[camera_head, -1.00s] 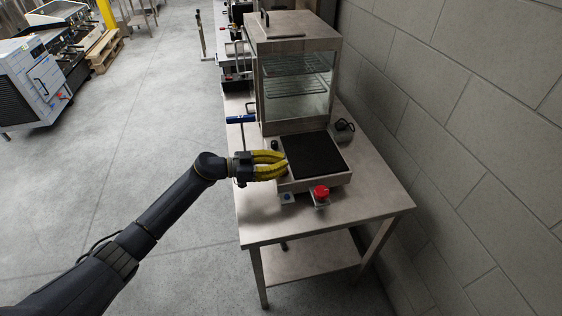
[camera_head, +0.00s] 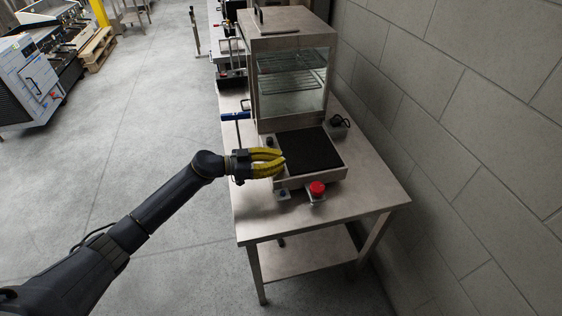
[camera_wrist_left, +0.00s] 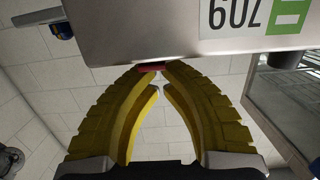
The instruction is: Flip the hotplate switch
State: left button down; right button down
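The hotplate (camera_head: 308,152) is a low steel box with a black top on the steel table. My left gripper (camera_head: 284,160) is at its left side, fingers pointing right, tips at or very near the casing. In the left wrist view the yellow fingers (camera_wrist_left: 160,70) arch together with tips nearly meeting, and nothing shows held between them. A small red part (camera_wrist_left: 153,66) shows right at the tips, under the edge of a steel casing (camera_wrist_left: 140,35); it may be the switch, but the fingers partly hide it. I cannot tell its position. My right gripper is out of view.
A red button (camera_head: 317,188) on a bracket and a small metal plate (camera_head: 282,195) stand in front of the hotplate. A glass display cabinet (camera_head: 290,75) stands behind it. A blue-handled item (camera_head: 236,116) is at the table's left edge. A block wall (camera_head: 450,120) bounds the right.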

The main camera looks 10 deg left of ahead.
pick_arm(q)
jog(key=r, duration=0.4)
jog(key=shift+w+d, duration=0.1)
jog(key=shift+d, duration=0.2)
jog(key=r+v, duration=0.2)
jog(key=v, duration=0.7)
jog(key=shift+a, duration=0.25)
